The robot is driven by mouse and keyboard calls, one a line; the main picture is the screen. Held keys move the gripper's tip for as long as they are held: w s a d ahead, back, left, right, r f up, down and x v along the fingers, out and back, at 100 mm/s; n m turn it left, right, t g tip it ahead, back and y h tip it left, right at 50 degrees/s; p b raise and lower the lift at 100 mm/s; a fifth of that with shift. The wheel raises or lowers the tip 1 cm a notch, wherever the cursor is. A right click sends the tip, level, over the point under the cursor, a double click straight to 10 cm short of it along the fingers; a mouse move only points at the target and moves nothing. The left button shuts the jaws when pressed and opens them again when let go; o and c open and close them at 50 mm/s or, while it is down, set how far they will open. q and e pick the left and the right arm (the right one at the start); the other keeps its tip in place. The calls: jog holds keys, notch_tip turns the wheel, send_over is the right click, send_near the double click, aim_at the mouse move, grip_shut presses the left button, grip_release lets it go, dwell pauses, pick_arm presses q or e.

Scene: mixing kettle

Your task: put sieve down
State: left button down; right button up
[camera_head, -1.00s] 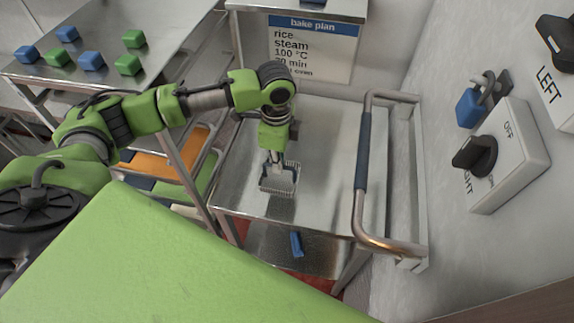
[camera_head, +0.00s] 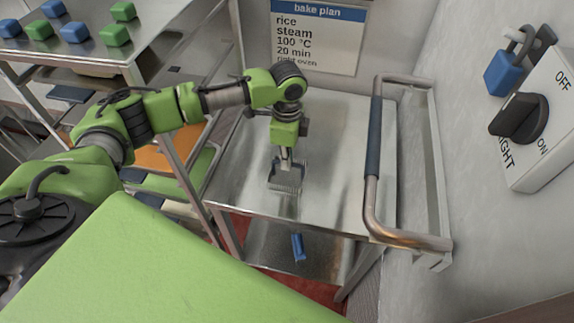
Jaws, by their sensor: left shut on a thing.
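My left gripper (camera_head: 286,158) points down over the metal cart top (camera_head: 335,150) and is shut on the sieve (camera_head: 286,178). The sieve is a small grey metal piece with a ridged lower edge, just below the fingers. It is low over the cart top, left of the cart's middle. I cannot tell whether it touches the surface. My right gripper is not in view.
A bent metal handle (camera_head: 373,150) with a blue grip rises at the cart's right side. A bake plan sign (camera_head: 318,35) stands behind. Several blue and green cubes sit on another metal table (camera_head: 150,45). A blue object (camera_head: 298,247) lies on the lower shelf.

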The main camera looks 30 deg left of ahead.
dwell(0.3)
pick_arm(q)
jog(key=c, duration=2.2)
grip_release()
jog(key=shift+f, duration=0.1)
jog(key=shift+r+p, duration=0.3)
jog(key=shift+r, duration=0.05)
notch_tip(320, 180, up, 7)
jog(key=p, duration=0.8)
jog(key=shift+r, duration=0.1)
